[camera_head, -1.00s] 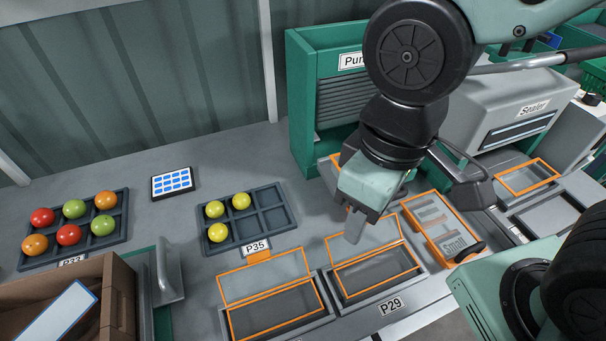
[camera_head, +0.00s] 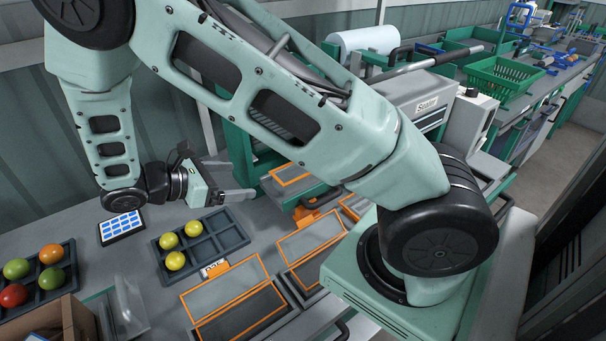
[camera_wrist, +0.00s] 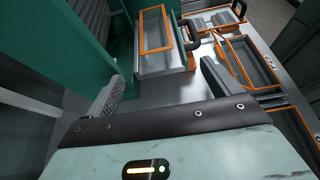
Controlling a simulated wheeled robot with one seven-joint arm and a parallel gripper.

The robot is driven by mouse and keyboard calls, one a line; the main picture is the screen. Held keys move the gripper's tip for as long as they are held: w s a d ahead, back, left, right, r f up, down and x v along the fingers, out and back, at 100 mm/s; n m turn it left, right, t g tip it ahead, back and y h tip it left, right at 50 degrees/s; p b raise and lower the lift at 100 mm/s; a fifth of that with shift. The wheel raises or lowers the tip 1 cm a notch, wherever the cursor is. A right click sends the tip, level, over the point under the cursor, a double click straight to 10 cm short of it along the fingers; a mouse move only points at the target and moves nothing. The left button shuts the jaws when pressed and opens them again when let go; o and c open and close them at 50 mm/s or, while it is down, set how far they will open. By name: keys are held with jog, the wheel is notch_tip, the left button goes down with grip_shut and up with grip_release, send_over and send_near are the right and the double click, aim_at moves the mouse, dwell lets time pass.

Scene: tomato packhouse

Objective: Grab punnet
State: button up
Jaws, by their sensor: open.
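My gripper (camera_head: 232,178) is open and empty, above the counter beside the green dispenser. In the wrist view its two fingers (camera_wrist: 160,88) are spread apart. In front of them a clear, orange-edged punnet (camera_wrist: 154,30) lies in the dispenser's tray; the head view shows it too (camera_head: 290,173). It lies ahead of the fingers, and I see no contact. Two open, clear punnets with orange edges, a left one (camera_head: 228,290) and a right one (camera_head: 312,238), sit in recesses at the counter's front. My arm hides part of the right one's surroundings.
A dark tray (camera_head: 205,246) with three yellow tomatoes stands left of the punnets. A tray of red, green and orange tomatoes (camera_head: 45,285), a keypad panel (camera_head: 122,227) and a brown box (camera_head: 65,325) are farther left. The dispenser's green wall (camera_wrist: 65,40) rises close to my left finger.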

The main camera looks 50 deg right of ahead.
aim_at(278, 179)
jog(key=p+x, duration=0.1)
jog(key=x, duration=0.5)
jog(key=p+x, duration=0.2)
jog(key=x, duration=0.4)
jog(key=shift+w+d+r, duration=0.1)
jog(key=shift+w+d, duration=0.05)
jog(key=shift+d, duration=0.3)
jog(key=p+x, duration=0.1)
jog(key=x, duration=0.1)
jog(key=p+x, duration=0.1)
jog(key=x, duration=0.1)
jog(key=shift+w+d+r, duration=0.15)
jog(key=shift+d+r, duration=0.1)
jog(key=shift+r, duration=0.15)
jog(key=shift+d+f, duration=0.3)
jog(key=shift+d, duration=0.1)
jog(key=c, duration=1)
